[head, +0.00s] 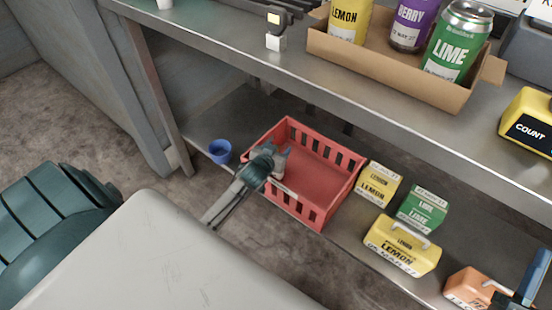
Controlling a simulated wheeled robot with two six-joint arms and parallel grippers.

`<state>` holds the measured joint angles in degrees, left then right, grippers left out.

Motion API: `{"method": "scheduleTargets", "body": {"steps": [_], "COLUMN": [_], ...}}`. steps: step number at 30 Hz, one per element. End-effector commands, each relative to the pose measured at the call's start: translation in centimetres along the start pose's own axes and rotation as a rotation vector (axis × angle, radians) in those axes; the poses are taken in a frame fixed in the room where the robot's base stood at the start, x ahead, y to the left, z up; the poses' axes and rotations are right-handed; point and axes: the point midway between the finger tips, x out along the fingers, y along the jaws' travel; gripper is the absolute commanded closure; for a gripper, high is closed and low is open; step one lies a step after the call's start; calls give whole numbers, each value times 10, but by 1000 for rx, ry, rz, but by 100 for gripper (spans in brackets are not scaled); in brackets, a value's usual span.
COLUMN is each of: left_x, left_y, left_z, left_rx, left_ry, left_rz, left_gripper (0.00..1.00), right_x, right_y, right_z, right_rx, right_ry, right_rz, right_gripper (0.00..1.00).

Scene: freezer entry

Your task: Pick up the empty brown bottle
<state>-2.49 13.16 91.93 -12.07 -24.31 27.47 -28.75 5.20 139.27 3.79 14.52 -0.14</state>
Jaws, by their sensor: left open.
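No brown bottle shows in the head view. My left gripper (275,154) is open and empty. It is over the left side of a red slatted crate (336,203) on the lower shelf, and its arm comes up from the lower left. I cannot tell whether it touches the crate. The visible part of the crate floor is bare; my gripper hides part of its left side.
A blue cup (220,151) stands left of the crate. Lemon and lime boxes (402,246) stand to its right, with an orange box (474,287) beyond. The upper shelf (300,75) overhangs behind, bearing a cardboard tray (395,72) of cans. A dark blue object (535,280) is at the right edge.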

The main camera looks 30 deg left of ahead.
Motion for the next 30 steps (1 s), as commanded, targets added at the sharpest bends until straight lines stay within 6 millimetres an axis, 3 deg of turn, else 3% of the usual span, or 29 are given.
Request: {"method": "scheduleTargets", "body": {"steps": [9,17,30], "left_x": [4,3,1], "left_y": [0,0,0], "left_z": [0,0,-5], "left_rx": [0,0,0], "left_ry": [-1,-1,0], "left_rz": [0,0,0], "left_gripper": [49,100,100], "right_x": [1,1,2], "right_y": [0,0,0], "right_z": [-5,-4,-1], "right_rx": [-3,-3,2], "right_ry": [27,26,-2], "right_rz": [-2,-2,0], "right_gripper": [64,64,64]}}
